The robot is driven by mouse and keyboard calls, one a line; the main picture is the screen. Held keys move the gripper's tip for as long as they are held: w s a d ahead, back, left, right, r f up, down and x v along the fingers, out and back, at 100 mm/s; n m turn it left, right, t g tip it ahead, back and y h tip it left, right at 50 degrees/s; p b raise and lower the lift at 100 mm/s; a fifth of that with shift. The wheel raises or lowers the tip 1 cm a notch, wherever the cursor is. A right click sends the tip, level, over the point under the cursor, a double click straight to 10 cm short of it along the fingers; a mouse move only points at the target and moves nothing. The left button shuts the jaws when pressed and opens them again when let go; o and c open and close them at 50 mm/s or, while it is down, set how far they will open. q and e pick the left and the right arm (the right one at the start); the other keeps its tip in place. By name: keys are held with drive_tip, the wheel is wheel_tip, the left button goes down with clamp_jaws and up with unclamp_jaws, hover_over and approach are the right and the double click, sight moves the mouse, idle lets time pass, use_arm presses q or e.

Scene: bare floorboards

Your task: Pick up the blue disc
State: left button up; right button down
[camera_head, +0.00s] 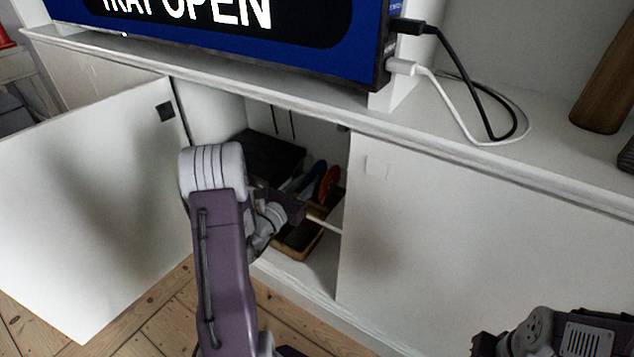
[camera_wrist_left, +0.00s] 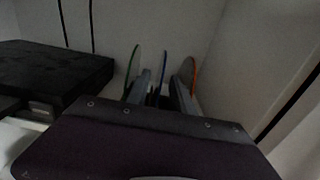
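The blue disc (camera_head: 312,175) stands on edge inside the open cabinet, next to an orange disc (camera_head: 330,181). In the left wrist view the blue disc (camera_wrist_left: 163,68) is the thin edge between a green disc (camera_wrist_left: 133,66) and the orange disc (camera_wrist_left: 191,75). My left gripper (camera_head: 309,213) reaches into the cabinet. In the wrist view its two fingers (camera_wrist_left: 160,90) are apart, with the blue disc's edge in the gap between them. Contact cannot be told. My right arm (camera_head: 550,333) shows only partly at the lower right; its fingertips are not visible.
A black box (camera_head: 271,157) lies in the cabinet left of the discs. The left cabinet door (camera_head: 90,200) hangs open; the right door (camera_head: 480,240) is shut. A blue sign (camera_head: 230,35) with cables stands on the cabinet top, with a brown cylinder (camera_head: 605,90) at right.

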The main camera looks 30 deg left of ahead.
sight(314, 175)
use_arm(q)
drive_tip(key=w+b, duration=0.1)
drive_tip(key=w, duration=0.3)
drive_tip(key=shift+d, duration=0.15)
clamp_jaws()
drive_tip(key=shift+r, duration=0.1)
